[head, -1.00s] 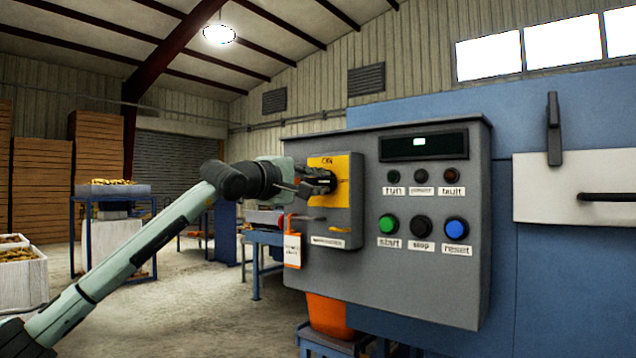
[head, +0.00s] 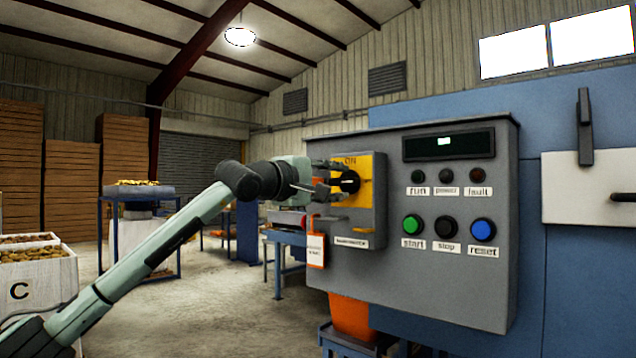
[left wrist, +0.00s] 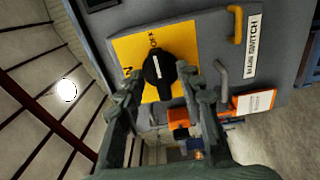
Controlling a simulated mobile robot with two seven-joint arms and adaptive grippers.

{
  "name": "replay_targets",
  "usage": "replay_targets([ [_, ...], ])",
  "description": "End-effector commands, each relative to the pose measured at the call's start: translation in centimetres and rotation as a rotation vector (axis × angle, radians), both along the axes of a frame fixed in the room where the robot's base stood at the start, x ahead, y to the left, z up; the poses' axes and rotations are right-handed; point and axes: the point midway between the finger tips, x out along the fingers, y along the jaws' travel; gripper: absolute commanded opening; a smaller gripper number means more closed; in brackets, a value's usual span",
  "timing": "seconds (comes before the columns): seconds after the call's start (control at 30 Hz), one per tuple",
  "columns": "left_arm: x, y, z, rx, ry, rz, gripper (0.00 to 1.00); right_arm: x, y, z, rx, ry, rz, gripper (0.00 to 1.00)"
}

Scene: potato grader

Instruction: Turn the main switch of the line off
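The main switch is a black knob (head: 349,182) on a yellow plate (head: 365,167), on the left of the grey control panel (head: 460,275). "ON" is printed above the knob. My left gripper (head: 325,180) is just left of the knob in the head view. In the left wrist view its fingers (left wrist: 164,98) are spread with a gap between them, near the knob; contact is unclear. My right gripper is not in view.
A yellow hasp (head: 338,218) and an orange-edged tag (head: 316,248) hang by the switch. Start (head: 413,225), stop (head: 445,227) and reset (head: 482,230) buttons sit right of it.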

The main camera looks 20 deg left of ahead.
Motion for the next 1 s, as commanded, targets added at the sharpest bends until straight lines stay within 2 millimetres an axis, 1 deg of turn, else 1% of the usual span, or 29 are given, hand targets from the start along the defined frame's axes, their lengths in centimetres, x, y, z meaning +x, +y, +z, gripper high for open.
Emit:
replay_targets([
  [0.03, -1.0, 0.5, 0.0, 0.003, -0.001, 0.002, 0.36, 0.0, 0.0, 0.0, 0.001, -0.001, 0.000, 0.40],
  [0.3, -6.4, 2.5, -0.1, 0.003, 0.001, 0.003, 0.36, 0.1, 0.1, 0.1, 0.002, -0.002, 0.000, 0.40],
  [0.4, -7.9, 3.0, -0.1, 0.003, 0.001, 0.003, 0.36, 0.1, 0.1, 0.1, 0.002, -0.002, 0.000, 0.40],
  [0.5, -8.9, 3.3, 0.0, 0.001, 0.001, 0.001, 0.36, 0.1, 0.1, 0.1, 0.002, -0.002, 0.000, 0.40],
  [0.67, -9.6, 3.4, -0.1, 0.002, 0.002, 0.000, 0.36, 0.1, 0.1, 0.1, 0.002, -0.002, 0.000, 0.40],
  [1.0, -9.6, 3.5, 0.0, 0.001, 0.001, 0.000, 0.36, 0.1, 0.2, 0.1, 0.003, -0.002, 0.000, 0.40],
])
